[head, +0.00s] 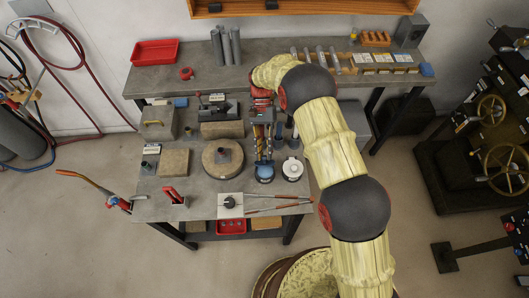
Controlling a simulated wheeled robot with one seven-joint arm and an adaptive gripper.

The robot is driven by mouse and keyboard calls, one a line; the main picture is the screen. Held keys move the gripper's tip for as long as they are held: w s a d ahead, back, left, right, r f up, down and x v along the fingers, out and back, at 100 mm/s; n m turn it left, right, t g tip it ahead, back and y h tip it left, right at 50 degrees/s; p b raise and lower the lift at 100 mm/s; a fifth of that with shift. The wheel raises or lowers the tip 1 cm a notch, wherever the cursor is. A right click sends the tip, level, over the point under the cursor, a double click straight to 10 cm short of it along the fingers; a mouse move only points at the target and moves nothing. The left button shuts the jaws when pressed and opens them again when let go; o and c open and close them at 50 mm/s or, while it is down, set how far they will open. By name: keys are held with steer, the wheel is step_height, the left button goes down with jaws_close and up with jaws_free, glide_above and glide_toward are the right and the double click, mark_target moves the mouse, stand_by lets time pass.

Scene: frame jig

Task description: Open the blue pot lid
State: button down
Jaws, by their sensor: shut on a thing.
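The blue pot (265,178) stands near the front edge of the grey workbench, right of the round wooden block. My gripper (264,158) points down over it, with its fingertips at the pot's top. It is shut on the blue pot lid, which the fingers mostly hide. From this height I cannot tell whether the lid is seated on the pot or raised from it. My arm comes in from the lower right and bends over the back of the bench.
A white-topped jar (292,169) stands close to the right of the blue pot. A round wooden block (223,167) is to the left. A white plate with a dark knob (230,205) and thin rods (278,200) lie in front. A red tray (155,52) sits at the back left.

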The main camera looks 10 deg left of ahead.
steer(key=shift+w, duration=0.1)
stand_by(0.3)
steer(key=c, duration=1.7)
jaws_free()
steer(key=shift+o, duration=0.2)
steer(key=v, duration=1.2)
